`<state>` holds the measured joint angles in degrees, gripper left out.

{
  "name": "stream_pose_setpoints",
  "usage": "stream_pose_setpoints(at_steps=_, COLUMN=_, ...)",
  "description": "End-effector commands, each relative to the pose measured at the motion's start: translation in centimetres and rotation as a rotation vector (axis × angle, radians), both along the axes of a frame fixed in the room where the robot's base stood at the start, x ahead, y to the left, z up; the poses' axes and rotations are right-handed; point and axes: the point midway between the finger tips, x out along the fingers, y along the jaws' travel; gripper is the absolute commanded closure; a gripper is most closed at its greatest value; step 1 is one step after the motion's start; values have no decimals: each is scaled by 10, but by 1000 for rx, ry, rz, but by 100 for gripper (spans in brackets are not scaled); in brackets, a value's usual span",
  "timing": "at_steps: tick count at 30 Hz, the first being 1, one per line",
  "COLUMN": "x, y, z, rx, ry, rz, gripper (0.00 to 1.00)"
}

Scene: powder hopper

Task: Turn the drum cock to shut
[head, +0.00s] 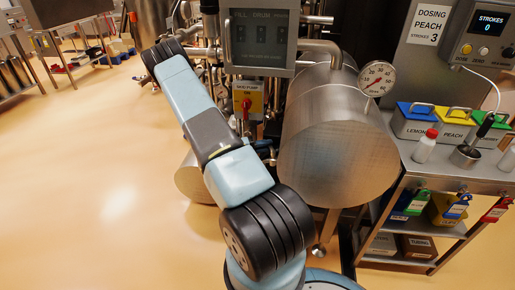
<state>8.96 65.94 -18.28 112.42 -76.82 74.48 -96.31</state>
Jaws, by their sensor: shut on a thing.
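The large steel drum (335,145) lies on its side right of centre, its round end toward me. A dark display marked as a fill drum readout (262,42) hangs at its upper left, its digits unlit. I cannot make out the drum cock for certain; piping (325,50) runs above and behind the drum. A small red lever (246,106) shows on a yellow plate marked with a pump label, left of the drum. My arm crosses the left of the drum and reaches to the upper left. My gripper is not visible, and what it holds cannot be seen.
A round dial gauge (376,79) stands at the drum's upper right. On the right, a steel bench (465,170) carries coloured-lid bins (454,122), a white bottle with red cap (425,146) and a metal cup (465,157). Open floor (110,180) lies to the left.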

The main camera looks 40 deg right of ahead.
Motion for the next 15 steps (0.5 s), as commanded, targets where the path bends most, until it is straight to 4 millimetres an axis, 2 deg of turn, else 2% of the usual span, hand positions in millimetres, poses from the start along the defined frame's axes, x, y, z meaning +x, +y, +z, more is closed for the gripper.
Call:
stream_pose_setpoints(at_steps=12, x=-6, y=-4, z=-4, rx=8, ry=-1, rz=-25, gripper=100)
stream_pose_setpoints(at_steps=13, x=-6, y=-4, z=-4, rx=9, ry=-2, rz=-25, gripper=77)
stream_pose_setpoints(at_steps=15, x=-6, y=-4, z=-4, rx=8, ry=-1, rz=-25, gripper=70)
